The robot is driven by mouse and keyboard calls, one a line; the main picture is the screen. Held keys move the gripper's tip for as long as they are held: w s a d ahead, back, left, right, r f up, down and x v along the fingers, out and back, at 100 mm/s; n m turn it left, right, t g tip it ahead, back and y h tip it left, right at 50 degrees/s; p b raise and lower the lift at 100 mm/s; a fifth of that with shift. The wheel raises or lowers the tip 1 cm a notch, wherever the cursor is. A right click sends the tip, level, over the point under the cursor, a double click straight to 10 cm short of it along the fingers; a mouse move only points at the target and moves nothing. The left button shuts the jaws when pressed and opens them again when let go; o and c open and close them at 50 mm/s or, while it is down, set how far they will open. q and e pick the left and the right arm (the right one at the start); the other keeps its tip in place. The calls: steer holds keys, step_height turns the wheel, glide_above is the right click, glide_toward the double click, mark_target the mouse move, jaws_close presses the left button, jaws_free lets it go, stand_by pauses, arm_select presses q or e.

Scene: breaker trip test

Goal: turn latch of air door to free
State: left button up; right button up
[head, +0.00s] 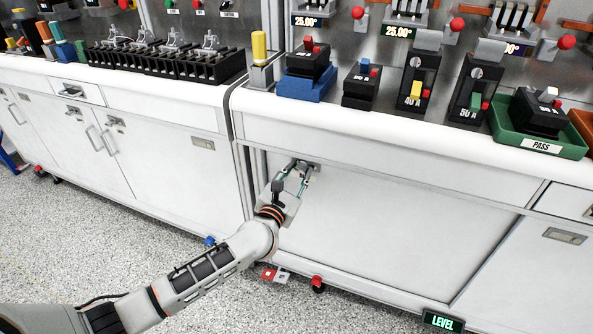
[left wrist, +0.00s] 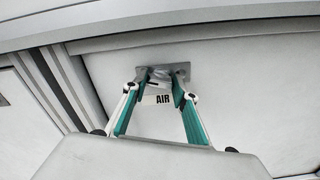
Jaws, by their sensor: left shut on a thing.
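The air door (head: 400,225) is a wide white cabinet panel below the worktop, and it looks closed. Its latch (left wrist: 163,74) is a small grey metal piece on a plate near the door's upper left corner, above a label reading AIR (left wrist: 163,99). My left gripper (head: 301,168) is at the latch, and in the left wrist view its teal-lined fingers (left wrist: 160,88) are shut on the latch from both sides. The fingers partly hide the latch, so its exact turn is hard to tell. My right gripper is not in view.
The white worktop edge (head: 400,135) overhangs just above the latch. On it stand several breakers and a green tray (head: 541,143) marked PASS. More cabinets (head: 130,150) stand to the left. A LEVEL sign (head: 443,322) is near the floor. Speckled floor (head: 90,235) is open in front.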

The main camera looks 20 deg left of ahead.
arm_select(q)
steer(key=shift+r+m+p, duration=0.4)
steer(key=shift+m+p, duration=0.15)
steer(key=shift+m, duration=0.45)
steer(key=m+p, duration=0.1)
steer(key=m, duration=0.1)
steer(key=shift+m+p, duration=0.35)
steer(key=shift+m, duration=0.05)
steer(key=shift+f+m+p, duration=0.1)
steer(key=shift+m+p, duration=0.45)
steer(key=shift+m, duration=0.35)
steer(key=m+p, duration=0.1)
steer(key=m, duration=0.1)
steer(key=shift+m, duration=0.3)
steer(key=m, duration=0.1)
steer(key=m+p, duration=0.2)
steer(key=m, duration=0.1)
steer(key=shift+f, duration=0.25)
steer(key=shift+m, duration=0.5)
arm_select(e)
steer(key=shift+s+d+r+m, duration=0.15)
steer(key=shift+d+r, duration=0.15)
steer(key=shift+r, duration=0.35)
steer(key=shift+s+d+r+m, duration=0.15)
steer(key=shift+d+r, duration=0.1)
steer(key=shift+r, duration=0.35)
arm_select(q)
steer(key=shift+f, duration=0.1)
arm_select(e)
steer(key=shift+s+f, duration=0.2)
